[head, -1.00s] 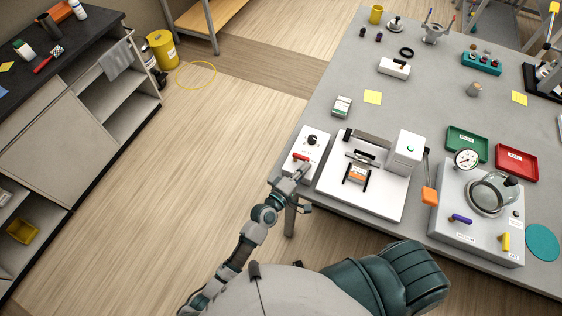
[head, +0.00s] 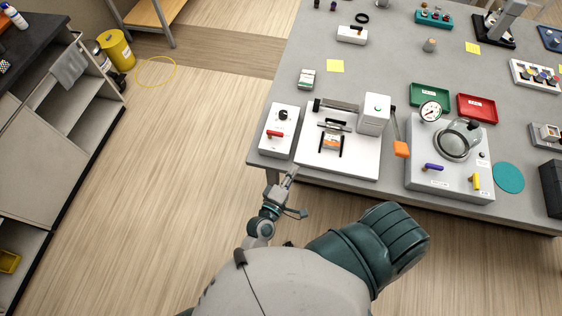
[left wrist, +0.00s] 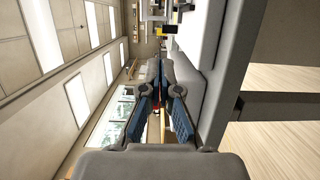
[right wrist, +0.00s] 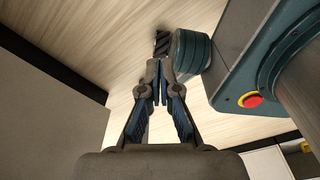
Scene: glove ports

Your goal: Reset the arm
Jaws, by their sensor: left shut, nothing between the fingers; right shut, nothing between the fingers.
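My left gripper (head: 291,175) is in front of the grey table's (head: 259,162) near left corner in the head view. It is just below the white box with a black knob and red handle (head: 277,137), apart from it. In the left wrist view its fingers (left wrist: 153,66) are together with nothing between them. My right gripper (right wrist: 160,70) shows only in the right wrist view. Its fingers are closed and empty, above the wooden floor.
A white press-like device (head: 350,163) and a grey box with a round glass chamber and gauge (head: 430,180) stand along the table's near edge. Red (head: 478,107) and green (head: 429,95) trays lie behind. Open floor (head: 165,200) stretches left to a dark-topped cabinet (head: 35,45).

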